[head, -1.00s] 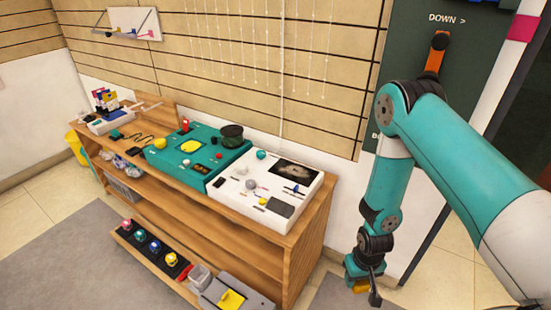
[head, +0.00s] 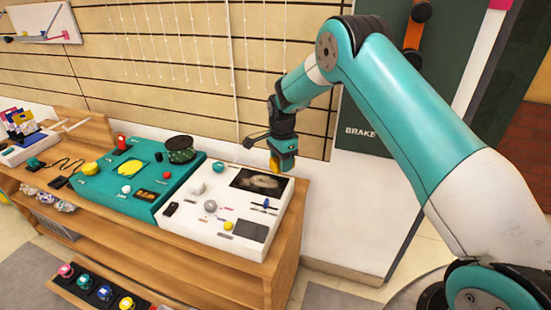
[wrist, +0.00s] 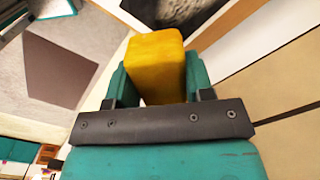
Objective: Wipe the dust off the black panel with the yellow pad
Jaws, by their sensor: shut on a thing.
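My gripper (head: 277,164) is shut on the yellow pad (wrist: 157,65). In the head view the pad (head: 275,163) shows as a small yellow end below the gripper. The black panel (head: 262,183) lies on the back right of the white board (head: 190,219) and carries a pale dusty smear. My gripper is above the panel's back right edge, and the pad appears apart from it. In the wrist view part of the panel (wrist: 170,12) shows at the top, beyond the pad, with grey dust on it.
The white board also holds a grey square (head: 251,231), a grey ball (head: 210,206), a teal ball (head: 218,167) and small tools. A teal board (head: 118,196) with a dark green drum (head: 180,150) stands to its left. The slatted wall (head: 190,60) rises close behind.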

